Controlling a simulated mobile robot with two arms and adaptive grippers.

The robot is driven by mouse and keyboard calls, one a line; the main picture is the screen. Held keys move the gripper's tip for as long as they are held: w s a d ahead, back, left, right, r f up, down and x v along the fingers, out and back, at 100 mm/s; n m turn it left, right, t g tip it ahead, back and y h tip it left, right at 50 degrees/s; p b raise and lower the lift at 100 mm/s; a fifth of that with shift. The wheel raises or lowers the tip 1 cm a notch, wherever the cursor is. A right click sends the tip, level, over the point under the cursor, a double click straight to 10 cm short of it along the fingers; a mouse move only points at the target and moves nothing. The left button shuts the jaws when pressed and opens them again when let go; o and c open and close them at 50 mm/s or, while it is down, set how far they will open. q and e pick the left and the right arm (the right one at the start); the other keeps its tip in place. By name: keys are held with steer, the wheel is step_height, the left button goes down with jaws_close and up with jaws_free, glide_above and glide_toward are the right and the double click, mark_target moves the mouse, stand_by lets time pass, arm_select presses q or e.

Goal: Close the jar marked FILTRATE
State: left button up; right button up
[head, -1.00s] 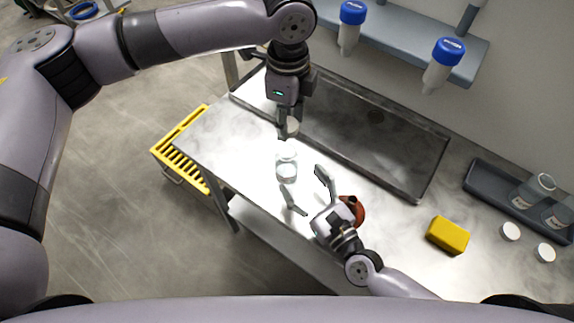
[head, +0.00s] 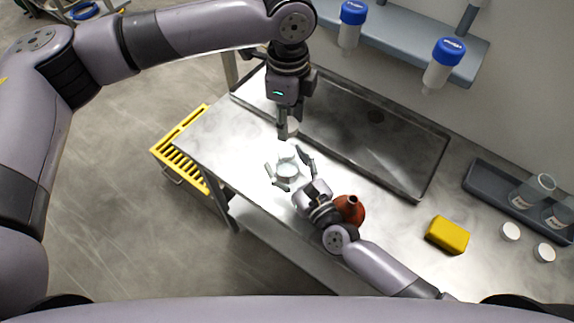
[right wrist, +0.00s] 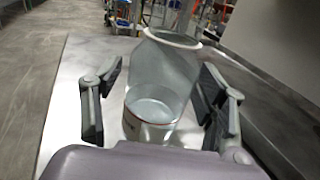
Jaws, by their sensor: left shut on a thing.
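An open clear glass jar (head: 287,171) stands upright near the left end of the steel bench. It also shows in the right wrist view (right wrist: 165,72), with a wide open mouth and pale liquid low inside; I cannot read its marking. My right gripper (head: 288,166) is open, with a finger on either side of the jar; in the right wrist view (right wrist: 157,108) gaps show beside the glass. My left gripper (head: 285,130) points down, shut on a whitish lid (head: 293,127), above and just behind the jar. The gripper's fingers hide part of the lid.
A brown flask (head: 350,209) stands close to my right wrist. A yellow sponge-like block (head: 447,235), two white lids (head: 510,231) and a grey tray (head: 476,184) with glass jars lie right. A sink (head: 419,177) lies behind; a yellow rack (head: 180,150) hangs left.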

jaws_close()
stand_by(0.7)
